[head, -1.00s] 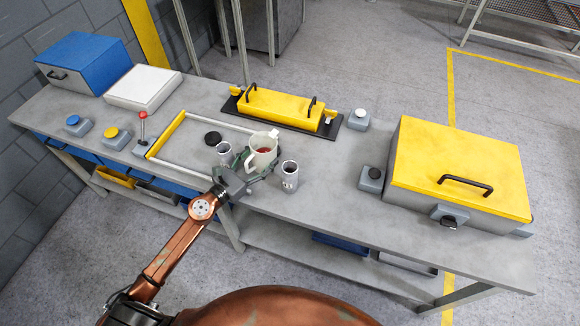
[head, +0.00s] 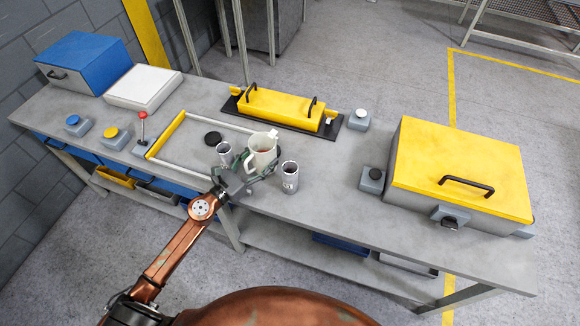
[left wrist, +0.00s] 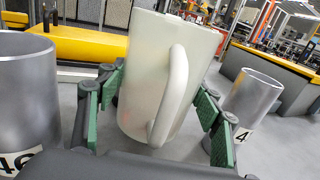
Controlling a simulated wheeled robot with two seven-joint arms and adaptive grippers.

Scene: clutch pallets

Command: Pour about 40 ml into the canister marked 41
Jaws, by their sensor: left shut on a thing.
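My left gripper (left wrist: 150,112) is shut on a pale, off-white pitcher (left wrist: 165,70), its green pads on both sides and the handle facing the wrist camera. In the head view the pitcher (head: 262,148) is between two grey metal canisters, with some reddish contents just visible inside. The left canister (head: 225,155) also shows in the left wrist view (left wrist: 28,95); its label is cut off and hard to read, perhaps 46. The right canister (head: 290,178) also shows in the left wrist view (left wrist: 255,95); its label shows a 4, the rest is hidden. My right gripper is out of view.
A black disc (head: 213,138) lies behind the left canister. A grey-railed frame (head: 168,135) lies left.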

